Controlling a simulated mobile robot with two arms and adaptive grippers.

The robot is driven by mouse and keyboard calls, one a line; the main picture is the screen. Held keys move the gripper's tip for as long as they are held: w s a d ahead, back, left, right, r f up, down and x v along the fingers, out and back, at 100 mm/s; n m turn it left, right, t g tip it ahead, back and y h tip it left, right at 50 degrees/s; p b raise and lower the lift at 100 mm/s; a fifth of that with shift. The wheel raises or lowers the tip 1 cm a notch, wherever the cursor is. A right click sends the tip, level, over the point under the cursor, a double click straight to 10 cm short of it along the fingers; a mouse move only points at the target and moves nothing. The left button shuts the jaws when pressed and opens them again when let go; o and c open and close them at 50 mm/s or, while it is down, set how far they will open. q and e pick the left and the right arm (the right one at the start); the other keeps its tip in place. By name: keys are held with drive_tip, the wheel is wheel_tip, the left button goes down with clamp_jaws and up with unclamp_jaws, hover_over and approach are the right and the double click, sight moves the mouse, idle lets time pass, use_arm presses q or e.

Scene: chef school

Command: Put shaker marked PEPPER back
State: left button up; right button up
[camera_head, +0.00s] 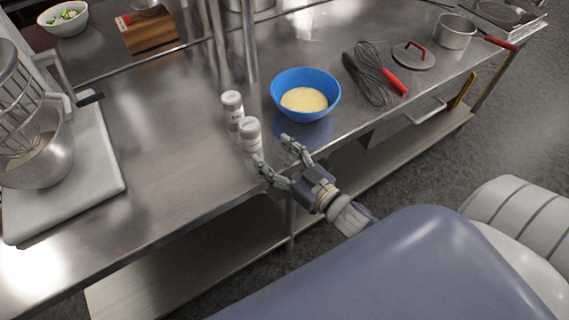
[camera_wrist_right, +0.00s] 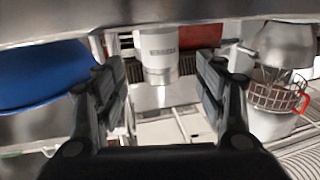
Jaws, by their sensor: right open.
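Two white shakers with grey lids stand upright side by side on the steel counter (camera_head: 165,165). The nearer shaker (camera_head: 250,135) is at the counter's front edge, and the farther shaker (camera_head: 233,107) is just behind it. Their labels are too small to read. My right gripper (camera_head: 273,151) is open and empty at the front edge, its fingers pointing toward the nearer shaker. In the right wrist view a white shaker (camera_wrist_right: 157,52) with a dark label shows between the open fingers, beyond their tips. My left gripper is not in view.
A blue bowl (camera_head: 328,85) with yellow contents stands right of the shakers. A whisk (camera_head: 369,75), a lid (camera_head: 413,57) and a pot (camera_head: 455,32) lie farther right. A mixer (camera_head: 35,160) stands at left. The counter between mixer and shakers is clear.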

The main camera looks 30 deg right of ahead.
drive_tip(key=shift+v, duration=1.6)
